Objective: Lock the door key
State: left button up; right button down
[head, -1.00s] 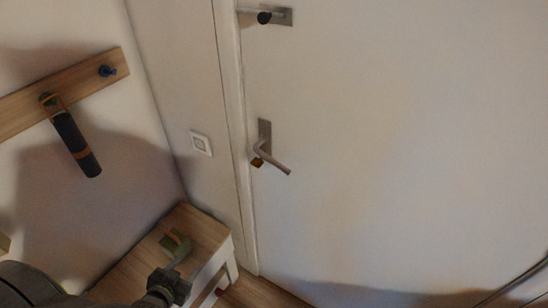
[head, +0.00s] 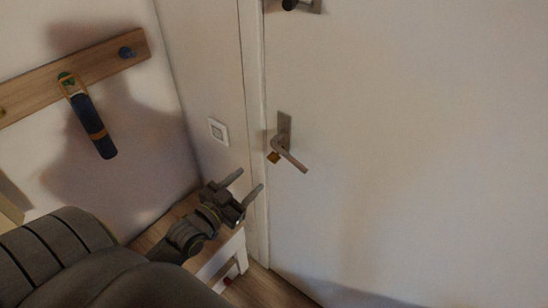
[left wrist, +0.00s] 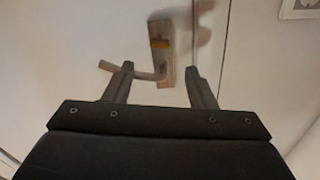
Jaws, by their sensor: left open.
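The white door (head: 420,140) has a metal lever handle (head: 292,158) on an upright plate. A small brass-coloured key (head: 273,157) shows at the plate, beside the lever. In the left wrist view the key (left wrist: 160,43) is a small yellowish piece on the plate, and the lever (left wrist: 145,75) points left, partly behind a finger. My left gripper (head: 250,180) is open and empty, below and left of the key, its fingers pointing toward the door. In the left wrist view the key lies beyond the gap between the fingertips (left wrist: 160,68). My right gripper is not in view.
A light switch (head: 218,131) is on the wall left of the door frame. A wooden rack (head: 40,88) with a hanging dark item (head: 95,128) is further left. A wood-topped white bench (head: 228,256) stands below my left arm. A second fitting (head: 298,5) is higher on the door.

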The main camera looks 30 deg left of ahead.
aim_at(273, 157)
pick_arm(q)
jog(key=w, duration=1.1)
jog(key=shift+w+d, duration=0.3)
jog(key=shift+d, duration=0.1)
jog(key=shift+c, duration=0.3)
